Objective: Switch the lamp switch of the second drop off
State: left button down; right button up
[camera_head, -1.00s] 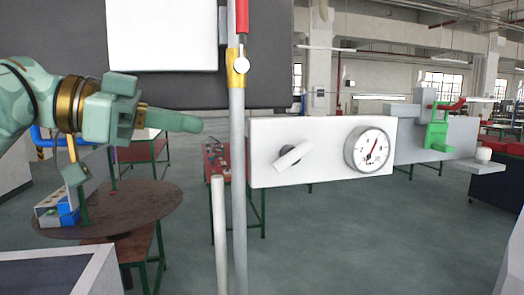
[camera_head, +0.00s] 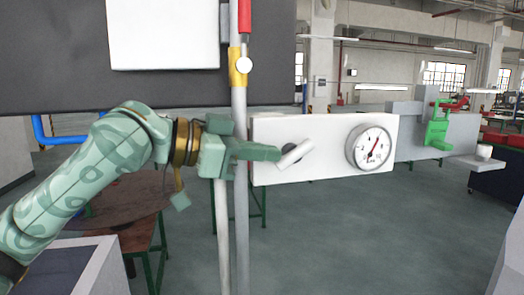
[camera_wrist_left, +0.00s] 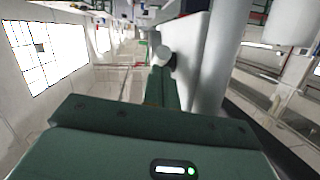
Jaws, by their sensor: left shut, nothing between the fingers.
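A white panel (camera_head: 335,158) carries a white lever switch (camera_head: 297,154) on a dark round base (camera_head: 291,149) at its left and a round gauge (camera_head: 370,148) at its right. The lever slants up to the right. My left gripper (camera_head: 277,153) is shut and empty, pointing right, with its tips beside the lever's left side. I cannot tell if they touch it. In the left wrist view the shut fingers (camera_wrist_left: 161,78) point at the pale round end of the lever (camera_wrist_left: 165,57). Nothing in view is marked as the second drop. My right gripper is not in view.
Vertical pipes (camera_head: 239,200) stand just left of the panel, behind my left gripper. A yellow fitting (camera_head: 237,68) and a red part (camera_head: 244,15) sit higher up. A green clamp (camera_head: 438,130) stands at the right. A round brown table (camera_head: 120,212) is at the left.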

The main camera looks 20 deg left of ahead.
pick_arm(q)
jog(key=shift+f+b, duration=0.25)
jog(key=shift+b, duration=0.1)
notch_tip(320, 180, down, 2)
jog(key=t+h+b, duration=0.1)
jog(key=h+b, duration=0.1)
jog(key=b, duration=0.2)
jog(key=shift+t, duration=0.4)
jog(key=shift+r+n+p, duration=0.15)
jog(key=shift+n+p, duration=0.15)
jog(key=shift+p, duration=0.45)
